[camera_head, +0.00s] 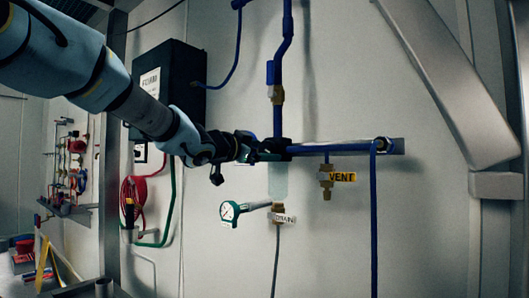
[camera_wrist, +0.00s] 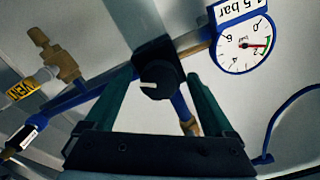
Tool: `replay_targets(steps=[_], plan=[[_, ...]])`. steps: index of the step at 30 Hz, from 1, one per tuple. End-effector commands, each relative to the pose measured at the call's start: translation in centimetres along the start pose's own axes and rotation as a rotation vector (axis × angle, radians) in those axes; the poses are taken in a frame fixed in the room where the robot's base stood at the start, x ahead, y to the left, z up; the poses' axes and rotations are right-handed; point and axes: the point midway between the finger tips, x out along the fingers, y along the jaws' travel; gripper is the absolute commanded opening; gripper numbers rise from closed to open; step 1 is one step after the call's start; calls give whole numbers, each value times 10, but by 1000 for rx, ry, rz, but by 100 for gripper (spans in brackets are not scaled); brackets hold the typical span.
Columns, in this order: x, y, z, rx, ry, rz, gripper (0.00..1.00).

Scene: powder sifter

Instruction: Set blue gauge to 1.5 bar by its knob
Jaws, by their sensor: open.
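The blue-rimmed gauge (camera_wrist: 243,45) is at the upper right of the wrist view, turned nearly upside down, with a label reading 5 bar at its edge, partly cut off. Its red needle points right, near the 2 and a green band; the exact reading is too small to tell. The black knob (camera_wrist: 158,82) with a white mark is in the middle of the wrist view. My gripper (camera_wrist: 160,76) is open, its green fingers on either side of the knob; I cannot tell if they touch it. In the head view my gripper (camera_head: 262,148) is at the blue pipe and hides the knob and gauge.
A brass vent valve (camera_head: 326,183) with a yellow VENT tag hangs right of my gripper. A green-rimmed gauge (camera_head: 230,211) and a drain valve (camera_head: 278,212) are below. A black box (camera_head: 175,85) is on the wall behind my arm.

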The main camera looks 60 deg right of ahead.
Motion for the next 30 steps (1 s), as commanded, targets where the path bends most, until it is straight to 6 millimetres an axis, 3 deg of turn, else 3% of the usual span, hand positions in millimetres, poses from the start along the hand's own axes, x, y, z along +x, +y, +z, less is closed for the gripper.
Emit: replay_targets(steps=[9,15,30], plan=[[-61,0,2,3,-1,-4,88],[-90,0,1,1,0,-2,88],[-100,0,0,0,0,0,88]])
